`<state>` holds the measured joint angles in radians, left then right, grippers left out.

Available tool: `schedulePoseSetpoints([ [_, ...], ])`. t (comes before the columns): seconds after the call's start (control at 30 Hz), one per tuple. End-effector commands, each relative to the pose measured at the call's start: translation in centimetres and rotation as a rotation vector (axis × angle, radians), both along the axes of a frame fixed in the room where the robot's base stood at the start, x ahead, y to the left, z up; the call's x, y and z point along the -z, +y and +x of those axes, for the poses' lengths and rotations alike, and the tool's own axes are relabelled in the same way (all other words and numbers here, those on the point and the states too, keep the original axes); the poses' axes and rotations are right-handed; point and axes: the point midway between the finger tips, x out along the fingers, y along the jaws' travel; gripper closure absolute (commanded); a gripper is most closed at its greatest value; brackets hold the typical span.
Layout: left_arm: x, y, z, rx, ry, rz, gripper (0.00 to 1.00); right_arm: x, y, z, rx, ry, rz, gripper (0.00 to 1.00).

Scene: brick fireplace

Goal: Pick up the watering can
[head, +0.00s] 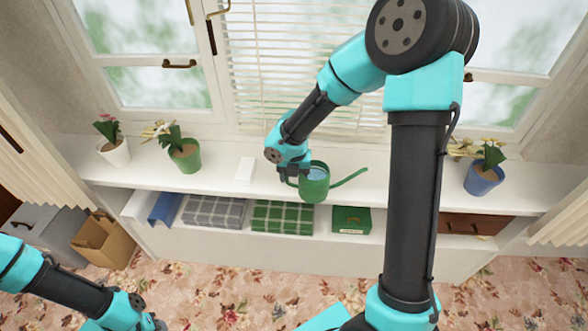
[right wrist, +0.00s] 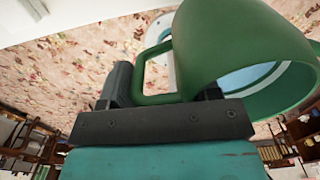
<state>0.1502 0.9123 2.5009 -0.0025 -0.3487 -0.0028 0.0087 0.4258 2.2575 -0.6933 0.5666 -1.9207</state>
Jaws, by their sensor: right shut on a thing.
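The green watering can (head: 316,190), with a long spout to the right and a pale blue inside, is at the front edge of the white window shelf. I cannot tell whether its base touches the shelf. My right gripper (head: 291,174) is at its left side, shut on its handle. In the right wrist view the handle (right wrist: 150,98) of the watering can (right wrist: 235,50) passes between the fingers of my right gripper (right wrist: 165,92). My left gripper (head: 158,324) is low at the left over the floor, partly cut off; its jaws are unclear.
On the shelf (head: 400,180) stand a white pot (head: 115,152), a green pot (head: 185,157), a white box (head: 245,170) and a blue pot (head: 482,180). Folded cloths and a green box (head: 351,220) lie below. Window blinds (head: 290,70) are behind.

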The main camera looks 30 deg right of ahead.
Motion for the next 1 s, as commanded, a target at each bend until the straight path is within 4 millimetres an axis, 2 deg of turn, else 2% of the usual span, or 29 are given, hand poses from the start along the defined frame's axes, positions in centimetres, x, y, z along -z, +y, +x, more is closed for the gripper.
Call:
schedulePoseSetpoints([
  [0.5, 0.0, 0.0, 0.0, 0.000, 0.000, 0.000, 0.69, -0.4, 2.2, -3.5, 0.000, -0.001, 0.000, 0.89],
  [1.0, 0.0, 0.0, 0.0, 0.000, 0.000, 0.000, 0.69, -0.5, 2.7, -4.3, 0.001, -0.001, -0.001, 0.89],
])
